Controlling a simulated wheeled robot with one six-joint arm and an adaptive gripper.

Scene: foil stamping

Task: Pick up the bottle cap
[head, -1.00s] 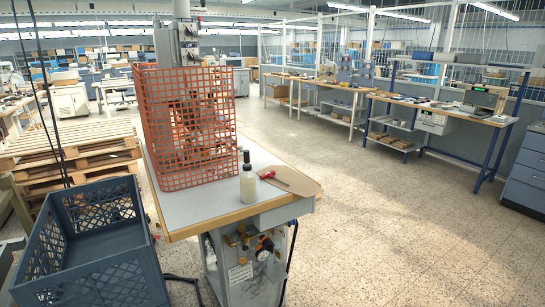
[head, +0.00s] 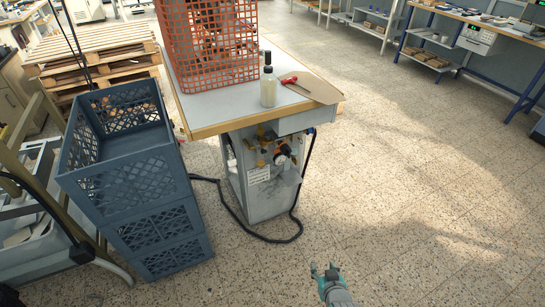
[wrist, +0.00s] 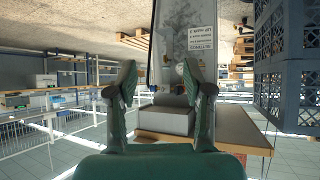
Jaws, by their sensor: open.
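The bottle (head: 268,91) is pale and translucent and stands upright near the front edge of the workbench (head: 215,112). Its dark bottle cap (head: 267,70) is on top; a dark upright shape right behind it makes the outline hard to separate. My gripper (head: 324,268) is at the bottom of the head view, over the floor in front of the bench, well apart from the bottle. In the wrist view its two green fingers (wrist: 158,80) are spread with nothing between them. The bottle and cap cannot be made out in that view, which appears upside down.
An orange mesh guard (head: 210,45) stands on the bench behind the bottle. A red-handled tool (head: 290,80) lies to the bottle's right. Stacked blue-grey crates (head: 130,185) stand left of the bench, and a black cable (head: 255,235) lies on the floor. The floor to the right is clear.

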